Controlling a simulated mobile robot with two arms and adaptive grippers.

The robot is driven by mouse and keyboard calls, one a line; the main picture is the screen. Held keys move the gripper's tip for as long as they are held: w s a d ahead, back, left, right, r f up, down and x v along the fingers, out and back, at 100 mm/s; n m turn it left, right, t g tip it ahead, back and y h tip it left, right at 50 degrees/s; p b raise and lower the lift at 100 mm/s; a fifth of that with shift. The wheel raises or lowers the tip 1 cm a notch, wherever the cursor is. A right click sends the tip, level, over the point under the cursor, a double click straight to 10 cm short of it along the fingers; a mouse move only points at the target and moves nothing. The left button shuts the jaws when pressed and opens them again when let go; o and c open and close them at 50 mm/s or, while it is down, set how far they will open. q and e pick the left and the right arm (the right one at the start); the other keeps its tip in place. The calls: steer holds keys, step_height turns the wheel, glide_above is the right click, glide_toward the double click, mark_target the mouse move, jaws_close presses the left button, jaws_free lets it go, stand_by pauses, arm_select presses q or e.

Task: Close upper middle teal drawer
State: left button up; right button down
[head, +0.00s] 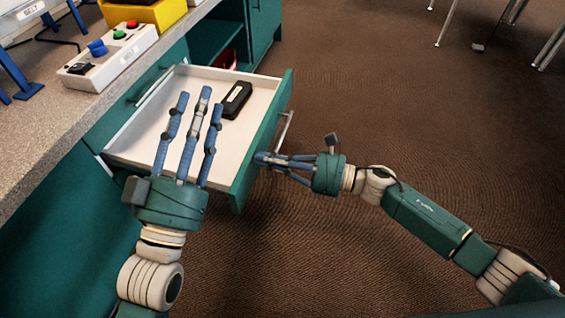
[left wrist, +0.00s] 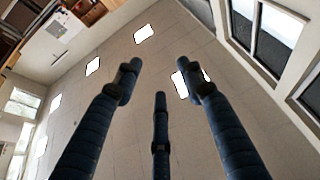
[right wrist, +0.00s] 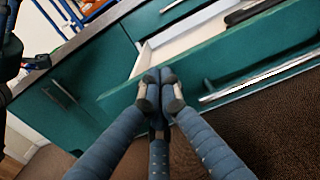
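The teal drawer is pulled out of the cabinet; its teal front (head: 276,108) and pale inside (head: 168,92) show in the head view. A metal bar handle (head: 284,128) is on the front. In the right wrist view the drawer front (right wrist: 225,68) and handle (right wrist: 262,80) show. My right gripper (head: 261,158) has its fingertips together at the outer face of the front, beside the handle; I cannot tell whether they touch. My left gripper (head: 201,98) has its fingers spread, appears over the drawer in the head view, and is empty; its wrist view points toward the ceiling.
A black box-like item (head: 236,100) lies in the drawer. The worktop (head: 40,125) at the left bears a white button box (head: 108,55) and a yellow bin (head: 150,12). An open shelf (head: 215,45) is behind the drawer.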

arm_select(q)
steer(key=shift+s+r, duration=0.1)
steer(key=shift+r, duration=0.05)
arm_select(e)
steer(key=shift+w+a, duration=0.1)
steer(key=shift+a, duration=0.15)
